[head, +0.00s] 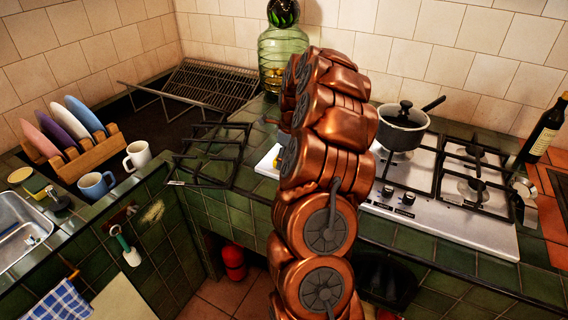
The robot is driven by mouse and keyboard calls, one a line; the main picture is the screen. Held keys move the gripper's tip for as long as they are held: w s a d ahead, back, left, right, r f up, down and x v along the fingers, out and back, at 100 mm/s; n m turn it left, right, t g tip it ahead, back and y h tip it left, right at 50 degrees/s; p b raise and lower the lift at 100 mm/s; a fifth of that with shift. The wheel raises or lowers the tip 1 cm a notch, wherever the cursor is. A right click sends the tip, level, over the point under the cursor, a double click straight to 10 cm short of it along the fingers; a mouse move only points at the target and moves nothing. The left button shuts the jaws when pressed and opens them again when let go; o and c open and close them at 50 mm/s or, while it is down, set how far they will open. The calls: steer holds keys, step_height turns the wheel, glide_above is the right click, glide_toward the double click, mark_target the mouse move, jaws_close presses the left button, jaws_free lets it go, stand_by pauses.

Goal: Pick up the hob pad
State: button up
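The likeliest hob pad is a loose black metal grate (214,152), lying on the dark green tiles left of the hob; I cannot be sure it is the named thing. The white hob (440,218) stands at the right with black grates (475,180) on it. My copper arm rises through the middle of the head view and covers the hob's left part. My gripper does not show; it seems hidden behind the arm links, so its fingers and anything in them cannot be seen.
A lidded pot (400,128) stands on the hob, its handle pointing right. A dark bottle (543,130) is at the far right. A green glass jar (281,55) and wire rack (205,85) stand behind. Mugs (138,155) and a plate rack (85,158) are left.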

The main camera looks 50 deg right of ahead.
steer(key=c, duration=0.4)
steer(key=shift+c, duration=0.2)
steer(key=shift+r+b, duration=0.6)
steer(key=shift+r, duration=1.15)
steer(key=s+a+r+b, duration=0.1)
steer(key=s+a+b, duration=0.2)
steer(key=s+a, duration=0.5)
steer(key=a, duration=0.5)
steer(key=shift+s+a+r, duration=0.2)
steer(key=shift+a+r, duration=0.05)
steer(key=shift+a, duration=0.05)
